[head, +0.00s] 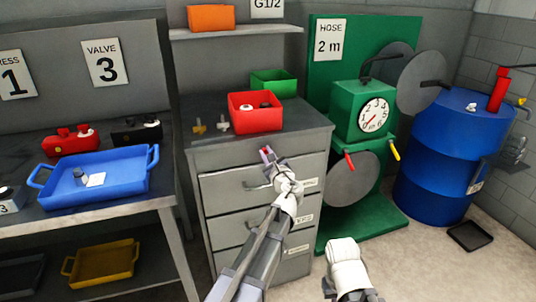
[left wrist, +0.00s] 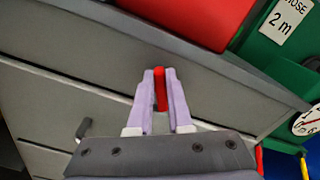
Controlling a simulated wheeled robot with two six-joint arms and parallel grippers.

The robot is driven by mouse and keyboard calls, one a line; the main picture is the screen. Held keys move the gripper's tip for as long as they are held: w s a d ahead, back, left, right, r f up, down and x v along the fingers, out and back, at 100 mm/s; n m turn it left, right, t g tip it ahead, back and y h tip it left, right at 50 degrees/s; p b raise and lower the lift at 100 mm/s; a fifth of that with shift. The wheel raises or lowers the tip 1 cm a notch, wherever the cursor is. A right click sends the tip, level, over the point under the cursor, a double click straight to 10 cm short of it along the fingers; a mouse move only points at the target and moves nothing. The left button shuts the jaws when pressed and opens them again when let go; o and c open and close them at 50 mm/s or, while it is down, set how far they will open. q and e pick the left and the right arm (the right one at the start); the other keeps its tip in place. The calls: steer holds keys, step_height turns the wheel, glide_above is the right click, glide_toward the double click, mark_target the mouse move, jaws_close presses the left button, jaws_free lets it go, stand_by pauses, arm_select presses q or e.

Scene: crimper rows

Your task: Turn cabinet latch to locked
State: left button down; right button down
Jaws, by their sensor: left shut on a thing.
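The cabinet latch is a small red handle (head: 266,151) near the top of the grey drawer cabinet (head: 222,160). My left gripper (head: 268,154) reaches it from the front and is shut on it. In the left wrist view the red latch (left wrist: 160,88) stands between the two pale purple fingers of the left gripper (left wrist: 161,92), with its tip showing past them. The fingers hide part of the latch and its base. No lock marking can be read.
A red bin (head: 255,119) stands on the cabinet top, above the latch. Drawer handles (head: 258,186) stick out below. A green hose reel stand (head: 358,110) is close on the right, and a blue tray (head: 100,190) sits on the left bench.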

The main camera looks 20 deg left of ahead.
arm_select(q)
steer(key=n, duration=0.4)
steer(key=f+n+b, duration=0.1)
steer(key=n, duration=0.7)
steer(key=shift+s+a+f, duration=0.3)
steer(key=shift+a+f, duration=0.05)
steer(key=shift+a, duration=0.05)
steer(key=shift+n+b, duration=0.3)
steer(key=c, duration=0.8)
jaws_free()
steer(key=shift+c, duration=0.2)
steer(key=v, duration=0.7)
steer(key=shift+s+d, duration=0.25)
steer(key=shift+s, duration=0.1)
